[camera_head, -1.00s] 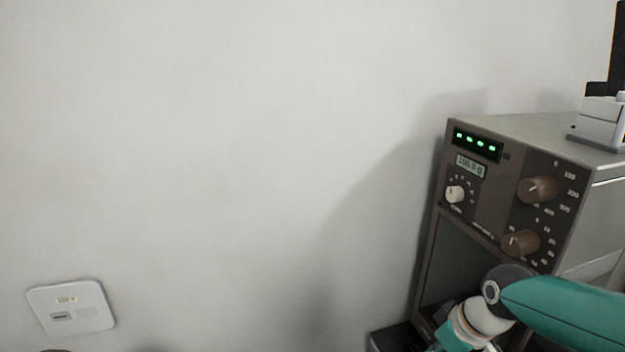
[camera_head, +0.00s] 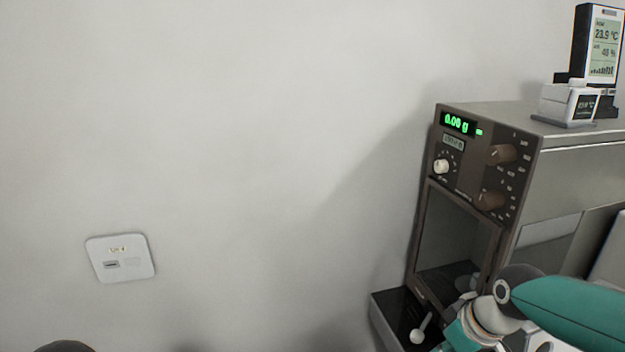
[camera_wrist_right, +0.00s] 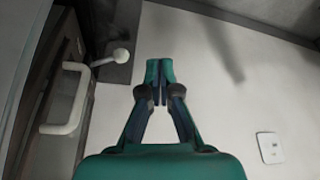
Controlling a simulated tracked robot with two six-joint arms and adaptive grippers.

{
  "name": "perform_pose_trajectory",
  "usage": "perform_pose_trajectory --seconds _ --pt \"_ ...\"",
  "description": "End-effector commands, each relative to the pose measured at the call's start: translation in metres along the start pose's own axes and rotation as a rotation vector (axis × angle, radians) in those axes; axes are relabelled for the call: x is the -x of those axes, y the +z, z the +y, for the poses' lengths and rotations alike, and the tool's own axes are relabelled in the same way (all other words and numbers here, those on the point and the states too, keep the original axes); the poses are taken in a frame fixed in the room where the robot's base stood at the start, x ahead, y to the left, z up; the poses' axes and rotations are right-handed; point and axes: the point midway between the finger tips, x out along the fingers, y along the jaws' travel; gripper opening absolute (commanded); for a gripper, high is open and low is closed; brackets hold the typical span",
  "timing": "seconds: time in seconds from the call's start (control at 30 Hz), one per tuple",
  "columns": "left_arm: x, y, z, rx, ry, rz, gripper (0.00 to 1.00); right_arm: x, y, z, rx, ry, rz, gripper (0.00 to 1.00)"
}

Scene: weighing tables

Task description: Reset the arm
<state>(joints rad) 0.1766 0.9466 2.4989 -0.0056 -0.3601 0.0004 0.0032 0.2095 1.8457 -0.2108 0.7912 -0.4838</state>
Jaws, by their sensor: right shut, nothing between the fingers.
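My right arm comes in from the lower right of the head view as a teal link with a pale wrist joint. My right gripper (camera_wrist_right: 158,80) shows in the right wrist view with its teal fingertips together and nothing between them. It is in front of the pale wall, apart from the balance. My left gripper is not in view.
A white wall plate (camera_head: 121,270) is at the lower left. A small white device (camera_head: 565,105) and a temperature display (camera_head: 603,45) stand on the balance's top. A white handle (camera_wrist_right: 66,110) is close left of my right gripper in the wrist view. The wall area is clear.

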Motion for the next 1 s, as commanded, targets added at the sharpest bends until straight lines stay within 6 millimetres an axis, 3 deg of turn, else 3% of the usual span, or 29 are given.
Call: perform_pose_trajectory --seconds 0.27,0.57,0.67,0.8,0.9,1.0 --pt "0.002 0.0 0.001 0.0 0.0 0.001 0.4 -0.053 0.031 -0.009 -0.023 -0.081 -0.126 0.0" --pt "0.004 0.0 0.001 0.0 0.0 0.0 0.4 -0.13 0.089 -0.055 -0.061 -0.226 -0.287 0.0" --pt "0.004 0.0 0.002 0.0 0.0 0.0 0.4 -0.165 0.119 -0.085 -0.108 -0.287 -0.341 0.0" --pt "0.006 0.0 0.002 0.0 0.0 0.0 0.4 -0.218 0.179 -0.149 -0.254 -0.369 -0.417 0.0" --pt "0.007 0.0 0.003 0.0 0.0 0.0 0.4 -0.242 0.219 -0.196 -0.414 -0.379 -0.44 0.0" --pt "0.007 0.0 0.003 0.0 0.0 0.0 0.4 -0.251 0.235 -0.215 -0.552 -0.337 -0.406 0.0"
